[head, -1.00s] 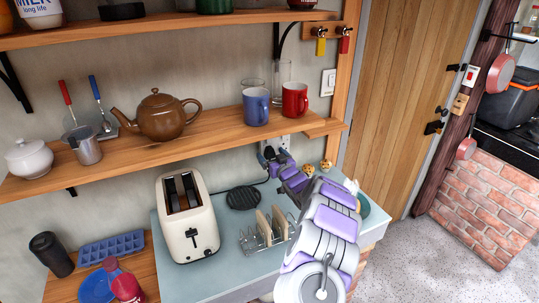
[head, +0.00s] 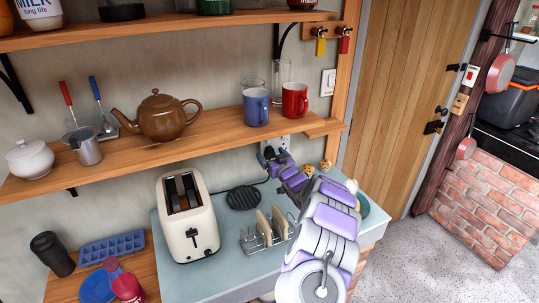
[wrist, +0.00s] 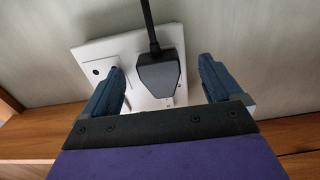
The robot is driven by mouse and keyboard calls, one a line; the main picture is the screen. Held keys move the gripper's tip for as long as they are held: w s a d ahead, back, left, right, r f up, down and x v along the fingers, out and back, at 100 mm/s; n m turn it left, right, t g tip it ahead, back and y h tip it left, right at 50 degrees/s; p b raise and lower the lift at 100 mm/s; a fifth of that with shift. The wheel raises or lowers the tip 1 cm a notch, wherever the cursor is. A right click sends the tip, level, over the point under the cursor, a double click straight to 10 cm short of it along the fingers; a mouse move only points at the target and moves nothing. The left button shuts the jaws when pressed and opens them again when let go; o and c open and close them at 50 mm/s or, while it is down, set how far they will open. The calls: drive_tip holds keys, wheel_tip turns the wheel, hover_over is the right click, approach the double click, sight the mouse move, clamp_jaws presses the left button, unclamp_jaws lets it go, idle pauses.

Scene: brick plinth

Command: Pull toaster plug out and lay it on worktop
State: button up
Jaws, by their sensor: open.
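The toaster plug (wrist: 160,75) is dark, with a black cord, and sits in the white wall socket (wrist: 98,52) in the wrist view. My gripper (wrist: 160,88) is open, with one blue finger on each side of the plug and a visible gap to each. In the head view my gripper (head: 276,158) is at the socket below the shelf, and my arm hides part of it. The cream toaster (head: 188,222) stands on the pale blue worktop (head: 222,267), its dark cord running towards the socket.
A toast rack with toast (head: 264,230) and a round black trivet (head: 243,198) are on the worktop near my arm. The wooden shelf (head: 200,147) with a teapot (head: 158,116) and mugs is just above the socket. Bare worktop shows in front of the rack.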

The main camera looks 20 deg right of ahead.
drive_tip(key=shift+c, duration=0.2)
idle(0.4)
clamp_jaws()
idle(0.7)
drive_tip(key=shift+s+p, duration=0.1)
drive_tip(key=shift+p, duration=0.2)
drive_tip(key=shift+s+p, duration=0.7)
drive_tip(key=shift+s, duration=2.2)
drive_tip(key=shift+s, duration=0.1)
